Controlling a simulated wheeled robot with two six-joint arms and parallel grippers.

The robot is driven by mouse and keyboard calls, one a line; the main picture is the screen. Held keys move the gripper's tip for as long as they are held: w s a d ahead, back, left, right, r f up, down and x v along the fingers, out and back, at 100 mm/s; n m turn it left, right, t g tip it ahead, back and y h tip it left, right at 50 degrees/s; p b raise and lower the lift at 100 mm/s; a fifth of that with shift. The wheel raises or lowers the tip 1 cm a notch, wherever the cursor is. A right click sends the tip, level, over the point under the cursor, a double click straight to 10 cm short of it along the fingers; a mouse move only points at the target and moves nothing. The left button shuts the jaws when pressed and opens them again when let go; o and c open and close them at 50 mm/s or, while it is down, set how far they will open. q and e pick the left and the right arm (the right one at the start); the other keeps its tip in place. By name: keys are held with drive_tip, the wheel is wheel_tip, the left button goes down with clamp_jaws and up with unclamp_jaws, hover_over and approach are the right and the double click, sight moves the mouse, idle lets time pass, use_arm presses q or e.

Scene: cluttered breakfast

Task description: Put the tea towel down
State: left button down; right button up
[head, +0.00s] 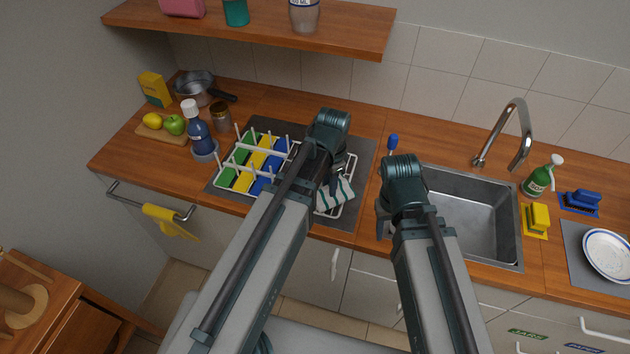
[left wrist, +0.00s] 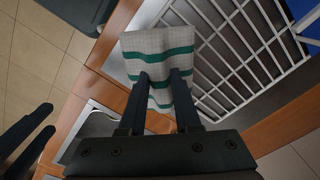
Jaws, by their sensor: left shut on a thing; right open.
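The tea towel (head: 338,196) is white with green stripes. It hangs from my left gripper (head: 333,182) over the right end of the white wire dish rack (head: 352,172). In the left wrist view the towel (left wrist: 158,45) is pinched between the two dark fingers of my left gripper (left wrist: 160,78), with the rack's wires behind it. I cannot tell whether the towel touches the rack. My right gripper (head: 381,222) is open and empty near the sink's left edge, partly hidden by its own arm.
The rack stands on a grey mat (head: 364,150), with green, yellow and blue sections. The steel sink (head: 465,215) is to the right. A blue bottle (head: 198,135) and jar (head: 221,117) stand left of the rack.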

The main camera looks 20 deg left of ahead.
use_arm(q)
drive_tip(key=shift+w+a+f, duration=0.15)
drive_tip(key=shift+w+a, duration=0.7)
drive_tip(key=shift+a, duration=0.25)
drive_tip(key=shift+w+a+f, duration=0.1)
drive_tip(key=shift+w+a, duration=0.7)
drive_tip(key=shift+a, duration=0.3)
use_arm(e)
drive_tip(key=shift+f, duration=0.3)
use_arm(q)
drive_tip(key=f+b, duration=0.4)
drive_tip(key=shift+w+a, duration=0.25)
drive_tip(key=shift+a, duration=0.1)
use_arm(e)
wheel_tip(320, 180, down, 4)
drive_tip(key=shift+r, duration=0.1)
use_arm(q)
drive_tip(key=shift+r, duration=0.2)
use_arm(e)
drive_tip(key=shift+r, duration=0.15)
use_arm(q)
drive_tip(key=shift+f, duration=0.1)
drive_tip(key=c, duration=1.1)
unclamp_jaws()
drive_tip(key=shift+f, duration=0.1)
use_arm(e)
drive_tip(key=shift+f, duration=0.2)
use_arm(q)
drive_tip(key=o, duration=0.5)
